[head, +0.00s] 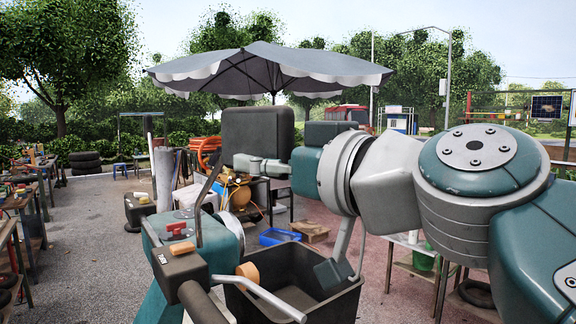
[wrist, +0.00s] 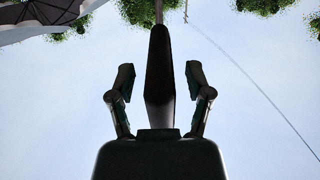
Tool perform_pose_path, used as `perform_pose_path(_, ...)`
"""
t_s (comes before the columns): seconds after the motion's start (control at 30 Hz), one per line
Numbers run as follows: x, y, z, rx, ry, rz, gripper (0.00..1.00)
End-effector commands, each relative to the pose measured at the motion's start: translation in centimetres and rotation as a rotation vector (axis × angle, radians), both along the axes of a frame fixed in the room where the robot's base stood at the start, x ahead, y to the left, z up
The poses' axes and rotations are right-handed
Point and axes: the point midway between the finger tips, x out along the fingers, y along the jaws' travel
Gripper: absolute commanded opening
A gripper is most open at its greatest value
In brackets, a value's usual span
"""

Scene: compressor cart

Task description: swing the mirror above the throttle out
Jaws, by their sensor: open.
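The mirror, a large dark rounded panel (head: 258,130), stands upright beyond the teal machine, its broad side facing the head camera. In the wrist view the dark panel (wrist: 159,75) shows nearly edge-on, between the two fingers of my gripper (wrist: 159,85). The fingers are open, with a visible gap on each side of the panel. My wrist reaches in from the right at the mirror's lower part in the head view; the fingers are not clear there. A teal machine (head: 160,234) with a red knob (head: 176,228) stands in front. I cannot tell which part is the throttle.
A thin bent rod (head: 209,183) rises from the teal machine toward the mirror's lower left. A black bin (head: 290,275) sits under my arm. A blue crate (head: 278,237) lies on the ground behind. A grey umbrella (head: 270,68) spreads above. Open paving (head: 90,235) lies at left.

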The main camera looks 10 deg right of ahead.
Motion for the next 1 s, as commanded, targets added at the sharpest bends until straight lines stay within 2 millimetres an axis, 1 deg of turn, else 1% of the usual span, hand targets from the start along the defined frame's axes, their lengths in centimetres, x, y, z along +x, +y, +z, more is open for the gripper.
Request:
perform_pose_path(0.1,-1.4,-1.1,0.1,0.000,-0.004,-0.006,0.66)
perform_pose_path(0.4,-3.9,-3.0,0.0,0.000,-0.004,-0.005,0.66)
perform_pose_path(0.8,-6.2,-4.8,0.0,0.000,-0.003,-0.005,0.66)
perform_pose_path(1.0,-7.0,-5.6,-0.1,0.002,0.001,-0.006,0.66)
